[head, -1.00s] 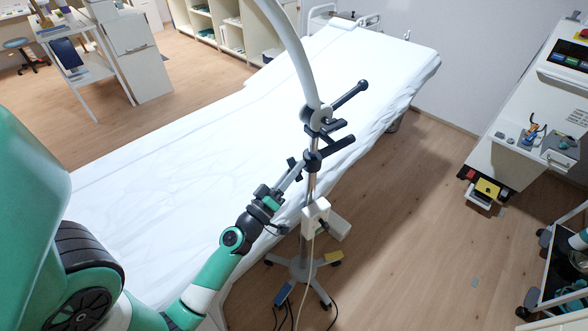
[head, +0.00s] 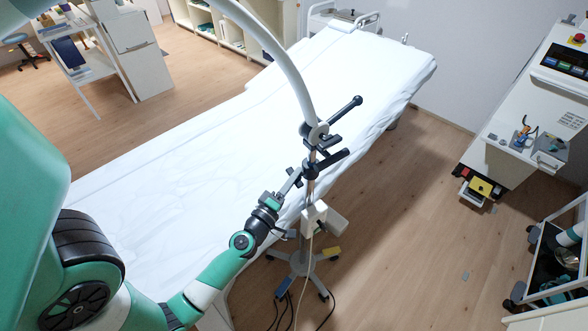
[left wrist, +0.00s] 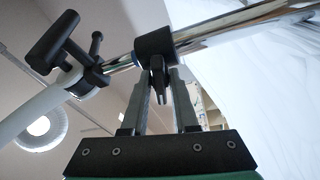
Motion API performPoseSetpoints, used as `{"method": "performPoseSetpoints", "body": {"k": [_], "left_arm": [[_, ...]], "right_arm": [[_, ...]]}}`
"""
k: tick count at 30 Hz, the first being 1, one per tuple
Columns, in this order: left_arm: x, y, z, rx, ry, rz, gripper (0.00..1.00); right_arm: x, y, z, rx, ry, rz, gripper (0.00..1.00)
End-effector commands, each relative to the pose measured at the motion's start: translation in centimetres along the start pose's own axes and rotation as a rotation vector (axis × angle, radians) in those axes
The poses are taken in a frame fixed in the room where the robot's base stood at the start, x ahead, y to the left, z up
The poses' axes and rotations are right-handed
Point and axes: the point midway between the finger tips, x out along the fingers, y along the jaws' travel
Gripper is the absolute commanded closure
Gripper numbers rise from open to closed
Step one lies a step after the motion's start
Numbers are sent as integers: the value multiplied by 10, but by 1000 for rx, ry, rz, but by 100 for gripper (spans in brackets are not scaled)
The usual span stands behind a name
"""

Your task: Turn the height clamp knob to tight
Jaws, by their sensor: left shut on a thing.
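The height clamp is a black collar (head: 311,169) on the upright pole of a wheeled stand, beside the couch. It also shows in the left wrist view as a black collar (left wrist: 154,43) around a shiny pole. A small dark knob (left wrist: 158,82) sticks out of the collar towards my left gripper. My left gripper (head: 296,178) reaches the collar from the lower left in the head view. In the left wrist view its two grey fingers (left wrist: 160,88) are closed around the knob, one on each side. The knob's tightness cannot be told. My right gripper is not seen.
A black handle (head: 345,108) and a curved white arm (head: 275,58) sit above the collar. A white box (head: 314,213) with cables hangs below. The white couch (head: 180,155) lies behind the stand. Open floor (head: 400,230) is to the right.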

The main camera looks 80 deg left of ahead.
Motion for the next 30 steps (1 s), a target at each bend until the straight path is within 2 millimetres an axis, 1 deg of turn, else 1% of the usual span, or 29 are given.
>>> {"method": "performPoseSetpoints", "body": {"k": [1,3,12,19,30], "left_arm": [[1,8,-2,-35,-1,-17,100],[1,7,-2,-84,-1,-37,100],[0,4,-1,-234,-1,-97,100],[0,2,0,-279,0,-114,100],[0,0,0,-287,0,-117,100]], "right_arm": [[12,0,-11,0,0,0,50],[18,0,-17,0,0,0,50],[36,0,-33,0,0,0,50],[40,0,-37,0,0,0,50],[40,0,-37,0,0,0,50]]}}
